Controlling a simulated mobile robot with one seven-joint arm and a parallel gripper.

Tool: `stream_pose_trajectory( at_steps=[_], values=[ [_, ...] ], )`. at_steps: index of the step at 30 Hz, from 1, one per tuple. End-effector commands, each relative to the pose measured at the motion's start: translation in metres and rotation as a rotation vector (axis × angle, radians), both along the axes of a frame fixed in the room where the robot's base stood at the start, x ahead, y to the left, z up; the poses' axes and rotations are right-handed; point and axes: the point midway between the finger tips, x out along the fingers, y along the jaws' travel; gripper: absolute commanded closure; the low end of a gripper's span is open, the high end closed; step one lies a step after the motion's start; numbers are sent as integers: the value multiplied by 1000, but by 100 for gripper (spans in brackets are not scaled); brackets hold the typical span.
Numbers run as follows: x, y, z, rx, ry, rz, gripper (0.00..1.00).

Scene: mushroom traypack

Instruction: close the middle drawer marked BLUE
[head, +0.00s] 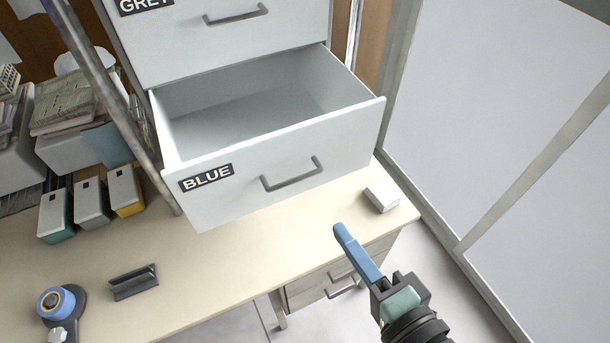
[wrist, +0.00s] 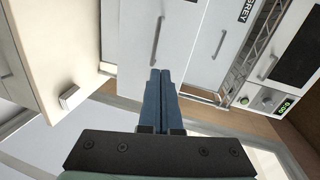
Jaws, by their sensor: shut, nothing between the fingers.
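The BLUE drawer (head: 275,158) is pulled well out of the white cabinet, and its inside shows empty. Its front bears a BLUE label (head: 205,177) and a grey bar handle (head: 291,174). In the wrist view its front (wrist: 132,40) and handle (wrist: 157,42) lie beyond my fingertips. My gripper (head: 340,230) is shut and empty, with blue fingers together, to the lower right of the drawer front. It points up toward the drawer and appears apart from it. In the wrist view, my gripper (wrist: 160,72) hides a lower part of the drawer front.
The GREY drawer (head: 225,35) above is shut. A small white box (head: 382,197) sits on the desk (head: 225,270) below the BLUE drawer's right end. Binders (head: 92,203), a dark holder (head: 133,283) and a blue tape roll (head: 55,302) stand left. Pale panels (head: 490,110) border the right.

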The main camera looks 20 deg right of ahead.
Motion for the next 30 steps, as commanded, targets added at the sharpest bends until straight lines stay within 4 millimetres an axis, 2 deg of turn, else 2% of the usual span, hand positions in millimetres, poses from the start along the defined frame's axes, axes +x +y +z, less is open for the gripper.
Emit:
stream_pose_trajectory(
  at_steps=[1, 3, 8, 11, 21, 27, 30],
  values=[
    [-10, 0, -3, 52, 10, -11, 100],
    [-16, 2, -6, 93, 12, -14, 100],
    [-8, 3, -8, 114, 9, -14, 100],
    [8, 5, -10, 112, 9, -10, 100],
    [79, 7, -24, 109, 9, -12, 100],
    [108, 8, -31, 108, 10, -13, 100],
    [115, 8, -33, 108, 10, -15, 100]
  ],
)
